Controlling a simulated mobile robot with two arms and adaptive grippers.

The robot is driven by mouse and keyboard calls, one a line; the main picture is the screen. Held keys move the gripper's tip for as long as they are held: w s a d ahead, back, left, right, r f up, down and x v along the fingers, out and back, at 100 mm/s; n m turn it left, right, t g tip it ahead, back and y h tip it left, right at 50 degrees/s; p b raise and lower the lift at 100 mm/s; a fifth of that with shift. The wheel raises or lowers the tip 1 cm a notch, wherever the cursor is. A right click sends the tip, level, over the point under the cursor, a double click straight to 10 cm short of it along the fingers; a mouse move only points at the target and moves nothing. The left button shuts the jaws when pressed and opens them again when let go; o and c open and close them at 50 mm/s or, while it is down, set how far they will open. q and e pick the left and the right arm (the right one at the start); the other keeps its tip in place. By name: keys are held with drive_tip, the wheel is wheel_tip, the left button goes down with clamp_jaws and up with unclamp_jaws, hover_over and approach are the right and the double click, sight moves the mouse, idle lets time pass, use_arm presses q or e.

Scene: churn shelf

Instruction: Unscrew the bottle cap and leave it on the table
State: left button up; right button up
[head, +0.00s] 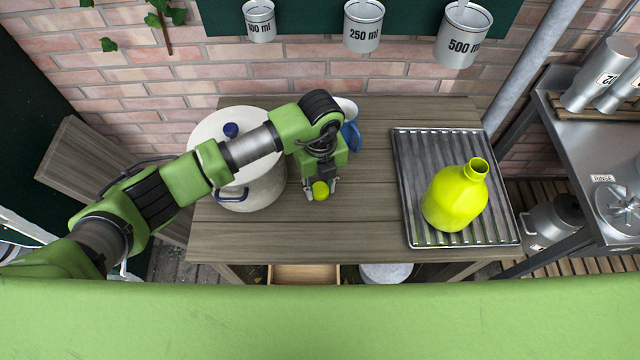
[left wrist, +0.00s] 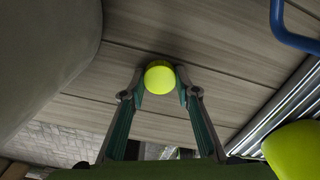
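The yellow-green bottle (head: 455,200) stands upright on the ribbed metal tray, its mouth open with no cap on it. Its side also shows in the left wrist view (left wrist: 296,150). The round yellow-green cap (head: 320,190) is between the fingertips of my left gripper (head: 321,188). In the left wrist view the fingers (left wrist: 160,82) close on both sides of the cap (left wrist: 159,79). The cap is low over the bare wood of the table (head: 360,215), left of the tray. I cannot tell whether it touches the wood. My right gripper is not in view.
A pale pot (head: 262,190) with a blue lid knob stands left of my gripper. A blue-handled jug (head: 350,135) is close behind it. The ribbed tray (head: 400,165) fills the table's right side. Measuring cups hang at the back wall. Bare wood lies in front.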

sight(320, 189)
use_arm(q)
drive_tip(key=o, duration=0.4)
drive_tip(key=shift+r, duration=0.1)
drive_tip(key=shift+r, duration=0.2)
drive_tip(key=shift+r+b, duration=1.35)
drive_tip(key=shift+r, duration=4.55)
